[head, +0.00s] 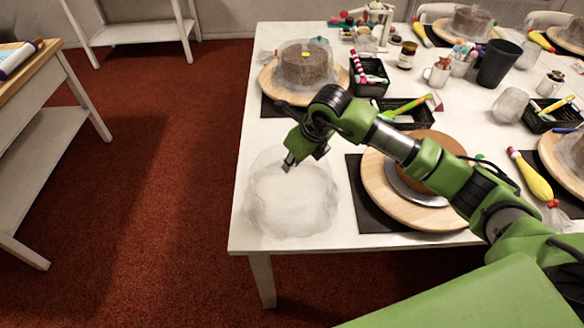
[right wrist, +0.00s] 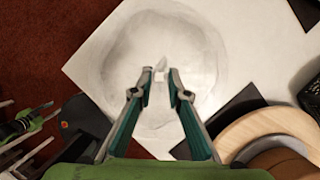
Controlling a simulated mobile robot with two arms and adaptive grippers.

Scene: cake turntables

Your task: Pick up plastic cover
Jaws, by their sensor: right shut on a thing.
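The plastic cover (head: 290,207) is a clear, cloudy dome at the near left corner of the white table. In the right wrist view the cover (right wrist: 110,62) is a large round translucent shape around the fingertips. My right gripper (head: 291,163) reaches down to its top from the right. In the right wrist view my right gripper (right wrist: 159,75) has its two fingers shut on a small knob at the cover's middle. The cover appears to rest on the table; any small gap under it cannot be told. My left gripper does not show.
A cake on a wooden turntable (head: 377,190) on a dark mat stands just right of the cover, partly under my arm. Another covered cake (head: 306,66) stands behind. Black baskets (head: 369,78), cups and piping tools fill the table's back and right. Red carpet lies left.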

